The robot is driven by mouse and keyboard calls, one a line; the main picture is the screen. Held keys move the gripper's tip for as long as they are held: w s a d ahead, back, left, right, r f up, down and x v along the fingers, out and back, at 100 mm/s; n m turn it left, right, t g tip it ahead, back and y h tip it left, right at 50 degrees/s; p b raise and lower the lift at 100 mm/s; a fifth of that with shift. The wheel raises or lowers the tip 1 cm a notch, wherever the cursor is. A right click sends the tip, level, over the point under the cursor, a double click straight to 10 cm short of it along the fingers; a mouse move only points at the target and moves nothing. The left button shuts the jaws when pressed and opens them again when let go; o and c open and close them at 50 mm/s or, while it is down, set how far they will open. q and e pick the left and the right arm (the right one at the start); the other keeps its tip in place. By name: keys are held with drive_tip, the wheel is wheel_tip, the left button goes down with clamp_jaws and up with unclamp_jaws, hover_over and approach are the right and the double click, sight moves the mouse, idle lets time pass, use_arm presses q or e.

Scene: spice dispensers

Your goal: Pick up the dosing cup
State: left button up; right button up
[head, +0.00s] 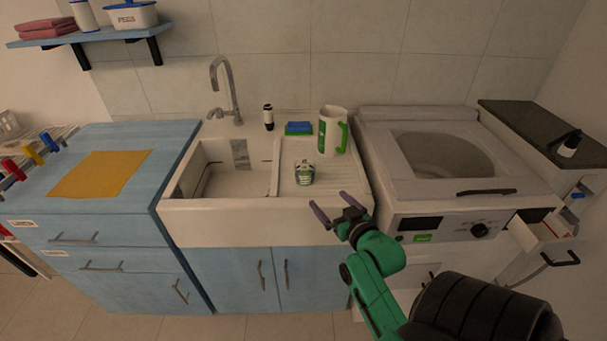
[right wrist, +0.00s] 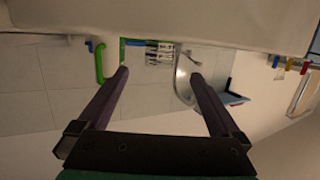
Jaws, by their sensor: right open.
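The dosing cup appears to be the small white cup with green and dark print (head: 304,173). It stands upright on the ribbed drainboard right of the sink basin. In the right wrist view, what seems to be this cup (right wrist: 160,54) shows, partly cut off by the sink edge, between the finger directions. My right gripper (head: 328,199) is open and empty, in front of the sink's front edge and apart from the cup. Its two fingers (right wrist: 160,74) also show spread in the right wrist view. My left gripper is not in view.
A white jug with a green handle (head: 332,131) stands behind the cup to the right. A blue-green sponge (head: 299,128) and a dark-topped bottle (head: 268,117) are at the back. The basin (head: 225,168) lies left, the washing machine (head: 450,200) right.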

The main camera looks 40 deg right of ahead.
sight(309, 179)
drive_tip(key=p+x, duration=0.2)
drive_tip(key=x, duration=1.2)
drive_tip(key=shift+r, duration=0.1)
drive_tip(key=shift+w+f, duration=0.25)
drive_tip(key=shift+w, duration=0.1)
drive_tip(key=shift+s+r, duration=0.1)
drive_tip(key=shift+s, duration=0.05)
drive_tip(key=c, duration=1.4)
drive_tip(key=shift+r, duration=0.1)
